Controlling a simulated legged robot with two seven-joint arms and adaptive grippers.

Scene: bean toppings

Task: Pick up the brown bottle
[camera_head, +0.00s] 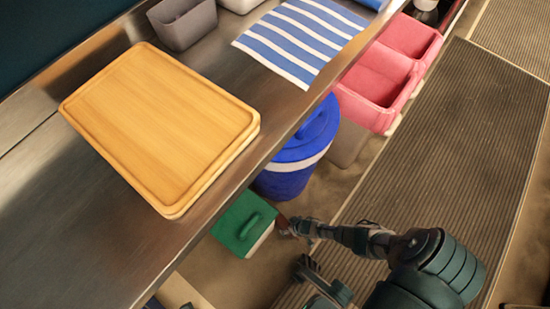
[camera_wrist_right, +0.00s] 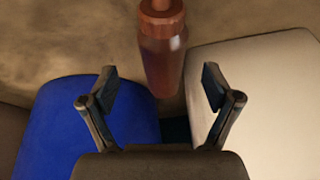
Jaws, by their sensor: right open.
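The brown bottle (camera_wrist_right: 162,55) is in the right wrist view, at the top middle, with a glossy body and a collar above it. Its upper end is cut off by the frame. My right gripper (camera_wrist_right: 160,92) is open, with one finger on each side of the bottle's lower end. I see no finger touching it. In the head view a small reddish-brown piece, likely the bottle (camera_head: 283,224), shows at the tip of my right gripper (camera_head: 298,228).
A steel counter (camera_head: 75,215) carries a wooden board (camera_head: 160,120), a grey bin (camera_head: 184,24) and a striped cloth (camera_head: 305,38). Below its edge stand a blue lidded bucket (camera_head: 300,150), pink-topped bins (camera_head: 378,85) and a green-lidded box (camera_head: 243,222). A ribbed mat (camera_head: 455,150) lies clear at right.

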